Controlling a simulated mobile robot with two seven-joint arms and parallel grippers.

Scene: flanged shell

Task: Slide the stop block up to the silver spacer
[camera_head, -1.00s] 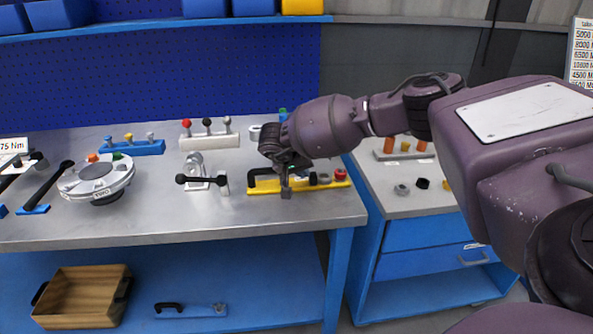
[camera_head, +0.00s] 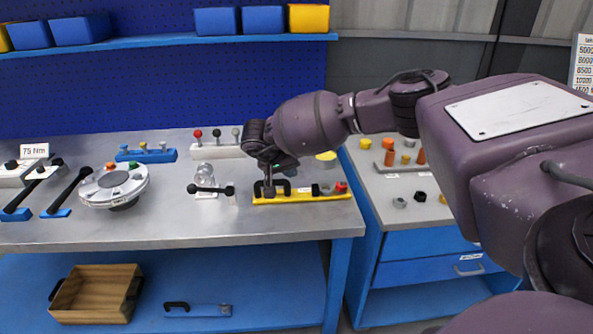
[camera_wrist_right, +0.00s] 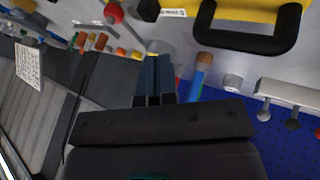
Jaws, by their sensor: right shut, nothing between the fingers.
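A yellow rail (camera_head: 325,197) lies near the front edge of the bench, with a black handle (camera_head: 286,186) at its left part. A small black block (camera_head: 315,189), seemingly the stop block, sits right of the handle. A small grey piece, seemingly the silver spacer (camera_head: 325,189), stands beside it; whether they touch is unclear. A red knob (camera_head: 341,187) is at the right end. My right gripper (camera_head: 268,191) is shut and empty at the handle end, partly covering it. The wrist view shows its fingers (camera_wrist_right: 154,62) apart from the rail's black handle (camera_wrist_right: 262,46). My left gripper is not in view.
A silver clamp with a black lever (camera_head: 210,188) stands left of the rail. A white block with several knobs (camera_head: 217,150) is behind. A round grey flange (camera_head: 115,184) is further left. A side bench (camera_head: 400,187) with small parts is at right.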

